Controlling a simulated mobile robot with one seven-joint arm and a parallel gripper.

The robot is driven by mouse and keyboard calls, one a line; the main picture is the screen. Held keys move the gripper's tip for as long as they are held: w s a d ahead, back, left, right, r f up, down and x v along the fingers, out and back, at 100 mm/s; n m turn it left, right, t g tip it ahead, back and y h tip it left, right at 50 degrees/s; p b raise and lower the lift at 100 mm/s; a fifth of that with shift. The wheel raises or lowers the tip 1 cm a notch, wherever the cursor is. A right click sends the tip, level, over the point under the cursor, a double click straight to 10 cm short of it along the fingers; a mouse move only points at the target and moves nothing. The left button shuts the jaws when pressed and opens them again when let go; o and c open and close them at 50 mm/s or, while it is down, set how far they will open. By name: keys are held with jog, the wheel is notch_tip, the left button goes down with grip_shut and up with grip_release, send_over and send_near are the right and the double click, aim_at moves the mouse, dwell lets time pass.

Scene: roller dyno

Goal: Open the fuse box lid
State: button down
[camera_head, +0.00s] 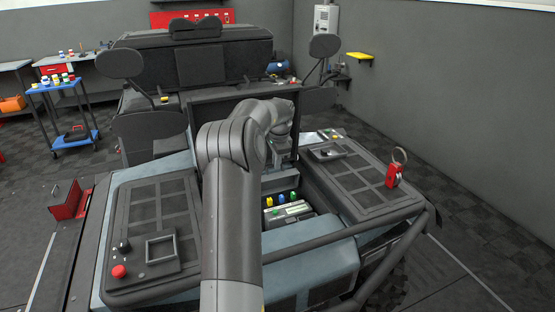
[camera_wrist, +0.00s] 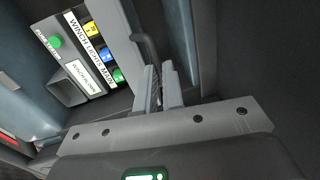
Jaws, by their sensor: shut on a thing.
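The fuse box (camera_head: 290,213) sits in the recess between the two side consoles, with its yellow, blue and green fuses exposed. In the wrist view the fuse box (camera_wrist: 97,72) shows labels, coloured fuses and a green button at the left. The lid (camera_wrist: 168,35) stands raised off the fuses beside them, with a dark curved handle (camera_wrist: 144,45) along it. My gripper (camera_wrist: 160,85) is shut on the lid at this handle; the exact contact between the fingers is hard to see. In the head view my gripper (camera_head: 281,158) is partly hidden by my own arm.
The left console (camera_head: 153,205) carries a red button (camera_head: 119,271) and a black knob. Dark bars cross the front right. The recess around the fuse box is narrow.

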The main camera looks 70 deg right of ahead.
jog(key=shift+w+a+f, duration=0.15)
jog(key=shift+f, duration=0.05)
jog(key=c, duration=1.5)
grip_release()
jog(key=shift+r, duration=0.15)
jog(key=shift+c, duration=0.2)
notch_tip(320, 180, up, 8)
jog(key=s, duration=0.1)
jog(key=shift+a+f, duration=0.2)
jog(key=shift+a, duration=0.15)
jog(key=shift+c, duration=0.4)
